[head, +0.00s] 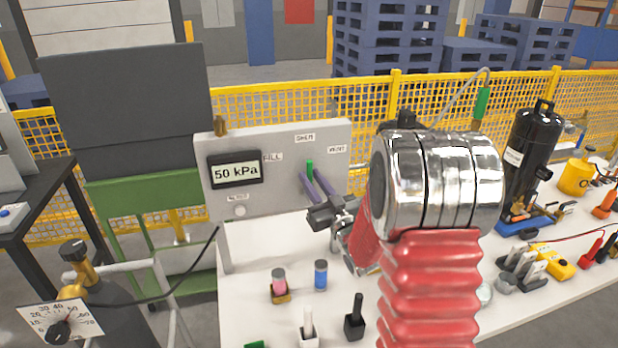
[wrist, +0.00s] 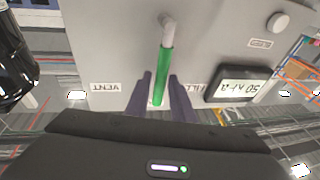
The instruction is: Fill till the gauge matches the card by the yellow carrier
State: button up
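A grey panel (head: 290,148) stands on the white bench. Its gauge display (head: 236,170) reads 50 kPa; it shows upside down in the wrist view (wrist: 243,88). A lever with a green handle (wrist: 163,75) is on the panel between the FILL and VENT labels. My gripper (wrist: 161,76) has its purple fingers on either side of this handle, with a small gap visible beside it. A white dial plate (head: 40,318) with numbers up to 70 is at bottom left; I cannot tell which piece is the card.
A blue-labelled bottle (head: 320,275), a white bottle (head: 308,328) and a black bottle (head: 355,318) stand near the front. A black tank (head: 530,145) and a yellow meter (head: 553,262) are on the right. A brass-valved cylinder (head: 85,275) stands left. Yellow fencing (head: 270,105) runs behind.

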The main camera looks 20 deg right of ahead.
jog(key=v, duration=1.2)
jog(key=shift+f, duration=0.1)
jog(key=s+a+r+g, duration=0.1)
jog(key=s+a+g, duration=0.6)
jog(key=s, duration=0.4)
jog(key=s+a+r+g+h, duration=0.1)
jog(key=s+a+g, duration=0.7)
jog(key=s, duration=0.4)
jog(key=shift+s+a+r+m, duration=0.2)
jog(key=shift+a+m, duration=0.1)
jog(key=shift+a, duration=0.6)
dwell(0.8)
